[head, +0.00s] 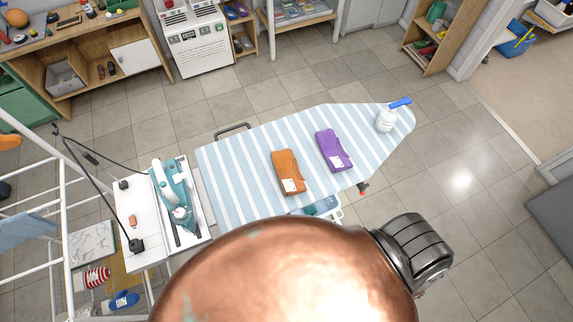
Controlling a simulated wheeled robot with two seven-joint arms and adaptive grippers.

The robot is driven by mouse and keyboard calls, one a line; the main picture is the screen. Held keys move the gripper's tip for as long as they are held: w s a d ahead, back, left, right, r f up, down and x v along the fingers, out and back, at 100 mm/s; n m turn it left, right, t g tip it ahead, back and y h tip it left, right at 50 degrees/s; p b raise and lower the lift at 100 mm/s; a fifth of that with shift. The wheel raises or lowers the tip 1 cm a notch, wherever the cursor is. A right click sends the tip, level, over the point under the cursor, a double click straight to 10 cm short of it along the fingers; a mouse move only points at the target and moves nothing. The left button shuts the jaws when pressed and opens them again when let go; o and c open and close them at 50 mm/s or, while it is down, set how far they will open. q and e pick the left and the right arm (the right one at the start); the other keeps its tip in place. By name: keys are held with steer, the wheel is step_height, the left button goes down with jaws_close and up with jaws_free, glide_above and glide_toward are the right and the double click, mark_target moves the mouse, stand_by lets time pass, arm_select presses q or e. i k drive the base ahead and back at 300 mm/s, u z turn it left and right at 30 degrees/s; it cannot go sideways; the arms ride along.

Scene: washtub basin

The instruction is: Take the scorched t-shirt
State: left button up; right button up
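Two folded garments lie apart on the striped ironing board (250,152). One is an orange folded garment (287,168) with a white tag near its lower end. The other is a purple folded garment (333,148), to its right, also with a white tag. I cannot make out a scorch mark on either, so I cannot tell which one is the scorched t-shirt. Neither of my grippers shows in the head view.
A teal iron (176,196) rests at the board's left end, its cord trailing left. A spray bottle (386,119) stands near the right tip. A white drying rack (62,190) stands at left. The lower middle is blocked from view. Tiled floor (470,180) right of the board is clear.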

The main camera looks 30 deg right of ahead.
mark_target(291, 179)
steer(key=u, duration=0.2)
steer(key=k, duration=0.6)
steer(key=u, duration=0.6)
steer(key=k, duration=0.6)
steer(key=z, duration=0.4)
steer(key=i, duration=0.45)
steer(key=z, duration=0.1)
